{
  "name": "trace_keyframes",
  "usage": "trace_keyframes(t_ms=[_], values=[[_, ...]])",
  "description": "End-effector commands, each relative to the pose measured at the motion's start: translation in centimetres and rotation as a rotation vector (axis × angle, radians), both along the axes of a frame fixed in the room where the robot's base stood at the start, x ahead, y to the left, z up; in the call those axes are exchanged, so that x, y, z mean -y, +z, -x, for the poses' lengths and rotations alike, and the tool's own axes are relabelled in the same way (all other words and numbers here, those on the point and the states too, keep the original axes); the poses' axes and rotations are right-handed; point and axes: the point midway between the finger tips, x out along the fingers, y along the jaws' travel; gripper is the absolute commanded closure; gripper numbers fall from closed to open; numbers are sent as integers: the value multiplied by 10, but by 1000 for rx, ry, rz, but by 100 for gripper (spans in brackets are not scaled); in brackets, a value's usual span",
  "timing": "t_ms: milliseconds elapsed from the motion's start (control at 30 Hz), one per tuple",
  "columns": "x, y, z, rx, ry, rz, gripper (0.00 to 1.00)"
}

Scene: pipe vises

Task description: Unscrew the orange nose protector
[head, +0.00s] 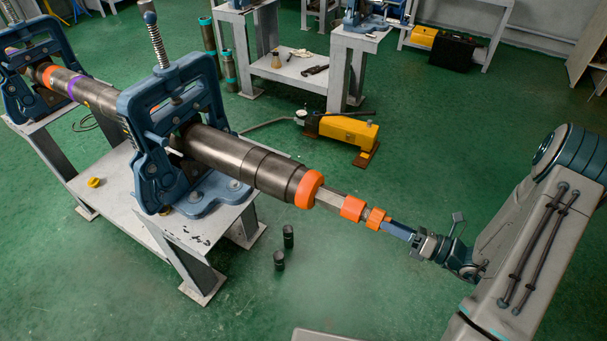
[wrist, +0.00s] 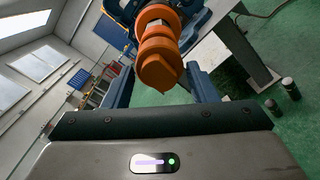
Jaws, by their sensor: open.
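The orange nose protector (head: 376,219) is the stepped piece at the free end of a long dark pipe (head: 235,160). My gripper (head: 392,226) is open in front of the protector, roughly in line with the pipe. In the wrist view my blue fingers (wrist: 160,70) stand left and right of the protector's end, with small gaps. I cannot tell how far they overlap it.
Blue vises (head: 185,130) hold the pipe level on a grey bench (head: 215,228). Two small dark cylinders (head: 280,260) stand on the green floor below the pipe. A yellow pump (head: 348,131) stands behind.

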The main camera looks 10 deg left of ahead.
Motion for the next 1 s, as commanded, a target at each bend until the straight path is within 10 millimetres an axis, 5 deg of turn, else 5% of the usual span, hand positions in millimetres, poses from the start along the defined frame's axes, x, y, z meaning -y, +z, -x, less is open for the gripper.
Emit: trace_keyframes(t_ms=[133,300,533,1000], values=[[0,0,0,0,0,0,48],[0,0,0,0,0,1,89],[1,-3,0,35,-1,14,89],[0,-5,1,396,1,136,94]])
